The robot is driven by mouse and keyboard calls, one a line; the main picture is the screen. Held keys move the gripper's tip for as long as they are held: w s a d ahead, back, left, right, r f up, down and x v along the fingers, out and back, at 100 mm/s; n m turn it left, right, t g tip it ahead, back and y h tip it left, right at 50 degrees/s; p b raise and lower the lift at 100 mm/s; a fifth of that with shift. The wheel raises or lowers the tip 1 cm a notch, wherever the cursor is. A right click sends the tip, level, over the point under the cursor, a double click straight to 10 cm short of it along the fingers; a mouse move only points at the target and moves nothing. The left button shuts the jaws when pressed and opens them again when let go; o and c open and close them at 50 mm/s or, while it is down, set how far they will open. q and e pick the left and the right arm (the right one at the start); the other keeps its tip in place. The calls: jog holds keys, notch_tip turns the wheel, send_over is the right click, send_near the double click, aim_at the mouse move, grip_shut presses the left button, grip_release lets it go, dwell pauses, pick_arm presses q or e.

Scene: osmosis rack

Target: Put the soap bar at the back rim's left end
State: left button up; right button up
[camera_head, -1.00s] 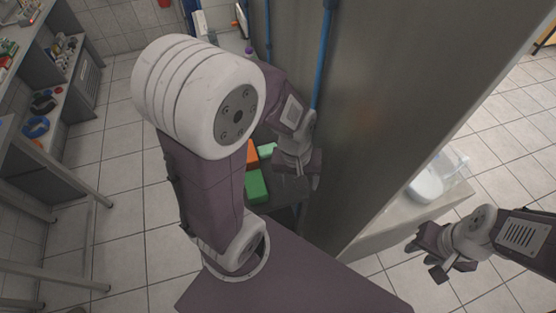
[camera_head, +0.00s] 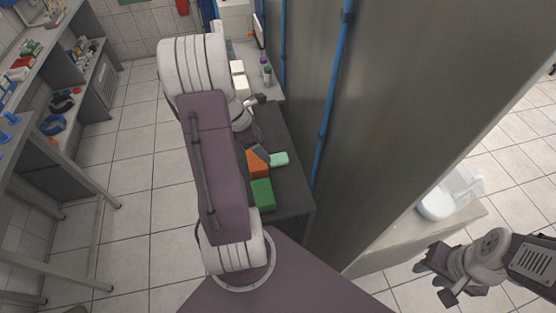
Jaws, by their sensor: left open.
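A pale mint-green block (camera_head: 279,159), which looks like the soap bar, lies on the dark grey bench top (camera_head: 290,190) beside an orange block and a larger green block. My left gripper (camera_head: 259,101) is over the far part of this bench, beyond the mint block and apart from it. It is open, though my own arm and wrist partly hide it. My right gripper (camera_head: 436,277) hangs at the lower right, open and empty, away from the blocks. I cannot tell which edge is the back rim.
The orange block (camera_head: 257,163) and green block (camera_head: 262,194) sit close together. White boxes (camera_head: 238,77) and small bottles (camera_head: 265,70) stand farther back. A tall grey panel (camera_head: 390,110) with blue pipes (camera_head: 332,100) borders the bench's right side. A clear-and-white container (camera_head: 440,203) stands right.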

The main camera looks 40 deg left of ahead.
aim_at(275, 158)
pick_arm(q)
jog(key=x, duration=0.3)
jog(key=shift+f, duration=0.1)
jog(key=b+x, duration=0.1)
jog(key=x, duration=0.3)
jog(key=shift+w+d, duration=0.15)
jog(key=shift+w+f, duration=0.3)
jog(key=shift+f, duration=0.1)
jog(key=shift+s+r, duration=0.1)
jog(key=c, duration=0.6)
grip_shut()
jog(key=shift+r, duration=0.5)
notch_tip(275, 158, up, 3)
jog(key=shift+r+p, duration=0.1)
jog(key=shift+p, duration=0.5)
jog(key=w+d+r, duration=0.1)
jog(key=d+r, duration=0.2)
jog(key=d, duration=0.2)
jog(key=w+d+r+p, duration=0.1)
jog(key=d+r, duration=0.2)
jog(key=d, duration=0.3)
jog(key=shift+w+d+r, duration=0.25)
jog(key=shift+d+r, duration=0.05)
jog(key=shift+r, duration=0.1)
